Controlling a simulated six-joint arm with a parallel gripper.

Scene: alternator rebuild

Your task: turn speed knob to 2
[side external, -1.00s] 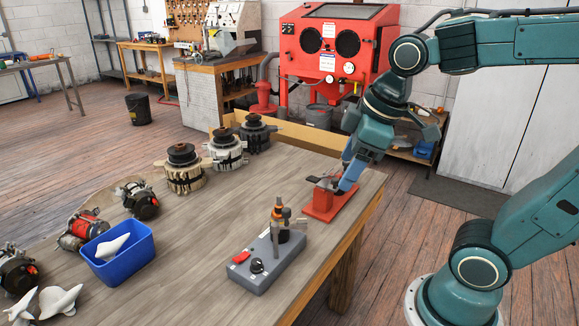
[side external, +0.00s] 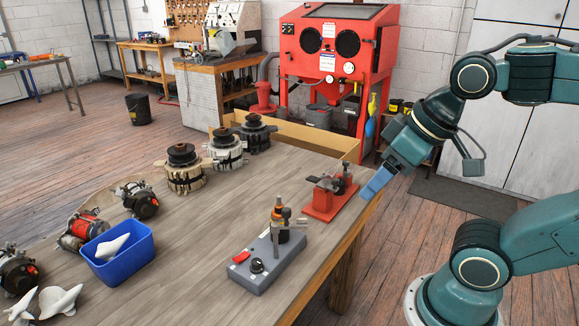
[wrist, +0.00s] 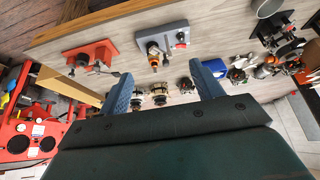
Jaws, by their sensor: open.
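A grey control box (side external: 266,272) sits near the front right corner of the workbench, with an upright spindle-like tool standing on it. Its black round knob (side external: 258,266) is on the top face near the red switch (side external: 241,257). The knob's pointer and number marks are too small to read. In the wrist view the box (wrist: 172,29) is at the top centre, beyond my fingers. My gripper (side external: 372,187) has blue fingers, is beyond the bench's right edge and is apart from the box. In the wrist view my gripper (wrist: 160,82) is open, with nothing held between its fingers.
A red clamp fixture (side external: 322,207) stands on the bench between my gripper and the control box. Several alternators (side external: 184,170) line the far and left sides. A blue bin (side external: 122,270) holds a white part. The bench middle (side external: 200,225) is clear.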

